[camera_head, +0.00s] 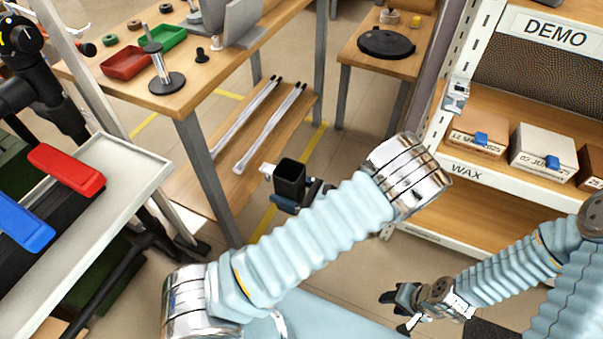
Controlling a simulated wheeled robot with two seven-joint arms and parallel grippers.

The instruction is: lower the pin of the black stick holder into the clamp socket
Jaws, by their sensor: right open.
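The black stick holder (290,181), a square open-topped cup, is in the air near the middle of the view. A small silver piece shows at its left side; I cannot tell whether this is the pin. My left gripper (312,194) is at the holder, mostly hidden behind my pale blue sleeve, and appears shut on it. A silver clamp (456,93) is fixed to the white shelf post, up and right of the holder and well apart from it. Its socket opening is too small to make out. My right gripper (397,312) is open and empty, low at the right.
The shelf unit (455,177) at the right holds labelled boxes (541,150). A wooden table (190,100) with red and green trays stands at the upper left. A grey cart (120,187) with red and blue handles is at the left. Open floor lies between table and shelf.

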